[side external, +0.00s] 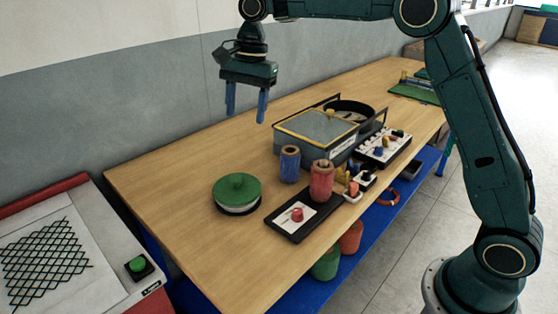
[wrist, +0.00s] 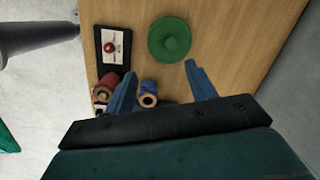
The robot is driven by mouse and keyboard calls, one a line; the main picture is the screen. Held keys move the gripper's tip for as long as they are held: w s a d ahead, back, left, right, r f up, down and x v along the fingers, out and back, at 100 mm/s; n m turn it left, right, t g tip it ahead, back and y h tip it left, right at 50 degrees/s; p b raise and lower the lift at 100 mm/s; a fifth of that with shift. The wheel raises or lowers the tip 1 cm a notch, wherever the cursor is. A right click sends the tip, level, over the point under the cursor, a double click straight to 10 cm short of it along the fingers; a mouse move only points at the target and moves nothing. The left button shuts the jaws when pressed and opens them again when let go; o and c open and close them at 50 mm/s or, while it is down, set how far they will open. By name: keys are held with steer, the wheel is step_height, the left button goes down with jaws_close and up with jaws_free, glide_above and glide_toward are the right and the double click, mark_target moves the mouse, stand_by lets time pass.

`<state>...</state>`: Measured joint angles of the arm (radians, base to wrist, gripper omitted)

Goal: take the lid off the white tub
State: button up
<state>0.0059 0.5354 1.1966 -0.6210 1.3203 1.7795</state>
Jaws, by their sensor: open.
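The white tub (side external: 240,210) stands on the wooden table with a green round lid (side external: 237,187) on top. Only a thin white band of the tub shows below the lid. In the wrist view the green lid (wrist: 170,39) hides the tub and lies beyond my fingertips, between their lines. My gripper (side external: 246,112) is open and empty, high above the table, with its blue fingers pointing down. It also shows open in the wrist view (wrist: 162,75). It is well apart from the lid.
A black tray with a white card (side external: 291,217), a blue spool (side external: 289,165) and a red spool (side external: 321,181) stand right of the tub. A lidded grey box (side external: 318,132) is behind them. Bare wood lies left of and behind the tub.

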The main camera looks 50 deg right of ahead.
steer(key=w+f+m, duration=0.2)
steer(key=w+f, duration=0.2)
steer(key=f, duration=0.1)
steer(key=shift+w+f+g, duration=0.15)
steer(key=shift+f+g, duration=0.05)
steer(key=shift+g, duration=0.2)
steer(key=shift+f, duration=0.15)
glide_above(236, 177)
steer(key=shift+d+f, duration=0.2)
steer(key=shift+f, duration=3.9)
steer(key=shift+f, duration=0.1)
steer(key=shift+a+f, duration=0.15)
steer(key=shift+f, duration=2.35)
steer(key=shift+c, duration=0.3)
steer(key=c, duration=1)
